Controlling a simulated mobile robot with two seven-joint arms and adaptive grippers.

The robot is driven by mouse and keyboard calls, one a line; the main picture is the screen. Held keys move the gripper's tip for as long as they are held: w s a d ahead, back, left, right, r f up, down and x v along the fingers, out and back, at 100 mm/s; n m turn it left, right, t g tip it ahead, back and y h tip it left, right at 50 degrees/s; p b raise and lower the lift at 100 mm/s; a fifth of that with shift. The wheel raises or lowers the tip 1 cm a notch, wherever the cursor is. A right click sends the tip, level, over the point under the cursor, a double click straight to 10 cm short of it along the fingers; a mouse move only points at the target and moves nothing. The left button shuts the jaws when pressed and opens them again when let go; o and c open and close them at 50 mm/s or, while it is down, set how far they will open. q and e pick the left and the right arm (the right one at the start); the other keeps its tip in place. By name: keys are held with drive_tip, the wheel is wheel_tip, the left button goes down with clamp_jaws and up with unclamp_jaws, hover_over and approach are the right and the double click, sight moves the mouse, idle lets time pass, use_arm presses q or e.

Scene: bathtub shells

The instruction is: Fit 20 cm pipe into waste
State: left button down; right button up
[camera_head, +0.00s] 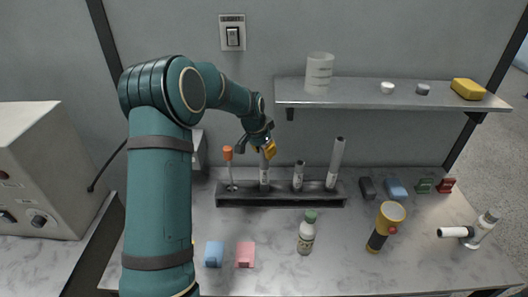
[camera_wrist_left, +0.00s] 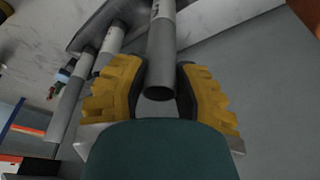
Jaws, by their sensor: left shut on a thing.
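My left gripper (camera_head: 268,150) points down at the rack (camera_head: 280,201) on the bench. Its yellow fingers are shut on a grey pipe (camera_head: 264,174) with a white label. In the left wrist view the same pipe (camera_wrist_left: 161,45) sits between the fingers, its open end facing the camera. Its lower end appears to stand in the rack. A shorter pipe (camera_head: 298,178) and a longer pipe (camera_head: 335,163) stand to its right. The label print is too small to read. A grey-white fitting with a side tube, perhaps the waste (camera_head: 480,231), stands at the far right. My right gripper is not in view.
An orange-topped stick (camera_head: 229,170) stands in the rack's left end. A bottle (camera_head: 307,234), a flashlight (camera_head: 385,226), and blue (camera_head: 214,254) and pink (camera_head: 245,254) blocks are in front. A wall shelf (camera_head: 390,98) overhangs the back. Bench between flashlight and fitting is clear.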

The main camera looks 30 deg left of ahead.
use_arm(q)
wheel_tip(320, 180, up, 5)
drive_tip(key=shift+p, duration=1.1)
drive_tip(key=shift+r, duration=1.2)
